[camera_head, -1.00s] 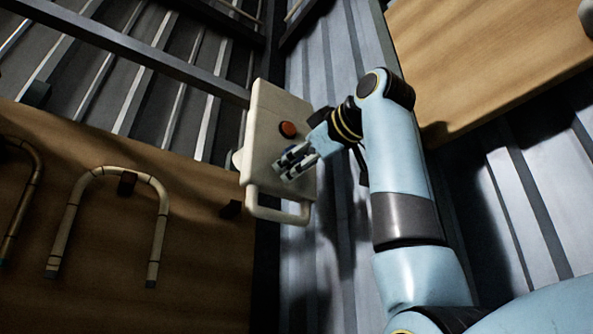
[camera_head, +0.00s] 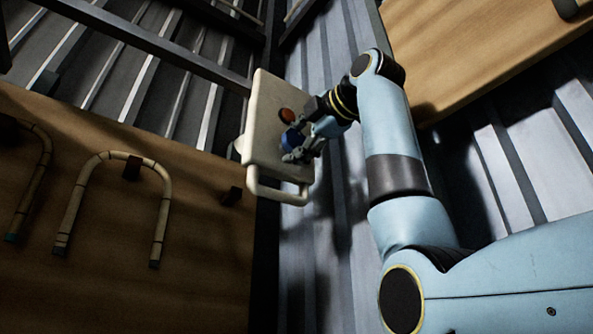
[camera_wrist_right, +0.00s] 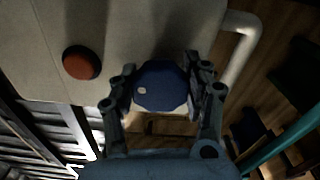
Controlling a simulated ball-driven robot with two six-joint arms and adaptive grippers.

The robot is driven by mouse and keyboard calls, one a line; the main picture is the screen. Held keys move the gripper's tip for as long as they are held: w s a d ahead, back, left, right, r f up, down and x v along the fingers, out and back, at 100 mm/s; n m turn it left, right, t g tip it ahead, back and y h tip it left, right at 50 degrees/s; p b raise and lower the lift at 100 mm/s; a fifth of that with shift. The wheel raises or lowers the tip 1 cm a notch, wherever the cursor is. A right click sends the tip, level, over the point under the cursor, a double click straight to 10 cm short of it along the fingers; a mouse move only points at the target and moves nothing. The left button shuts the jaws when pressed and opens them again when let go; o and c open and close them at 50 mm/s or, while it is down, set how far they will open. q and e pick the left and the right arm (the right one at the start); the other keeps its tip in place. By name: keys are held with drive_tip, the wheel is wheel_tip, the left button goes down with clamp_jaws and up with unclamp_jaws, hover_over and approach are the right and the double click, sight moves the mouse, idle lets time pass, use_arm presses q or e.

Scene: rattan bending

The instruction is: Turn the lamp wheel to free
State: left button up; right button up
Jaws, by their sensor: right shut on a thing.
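A cream panel box (camera_head: 262,135) with a rounded handle (camera_head: 278,190) at its lower edge shows near the middle of the head view. A blue faceted wheel (camera_wrist_right: 160,86) with a pale dot on its face sits on it, and part of the wheel shows in the head view (camera_head: 291,140). I take it for the lamp wheel. A red-brown round button (camera_head: 286,115) is beside it. It also shows in the wrist view (camera_wrist_right: 82,62). My right gripper (camera_head: 303,150) has its fingers on either side of the wheel, shut on it. My left gripper is not in view.
A wooden board (camera_head: 110,240) with bent rattan hoops (camera_head: 165,205) on it fills the lower left. Another wooden board (camera_head: 460,50) is at upper right. Ribbed metal wall panels (camera_head: 320,240) lie behind my right arm. A dark beam (camera_head: 150,45) crosses the upper left.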

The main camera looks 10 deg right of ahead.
drive_tip(key=shift+n+b, duration=0.4)
drive_tip(key=shift+n, duration=0.9)
drive_tip(key=o, duration=1.2)
drive_tip(key=shift+s, duration=0.1)
drive_tip(key=v, duration=1.2)
drive_tip(key=shift+f, duration=0.1)
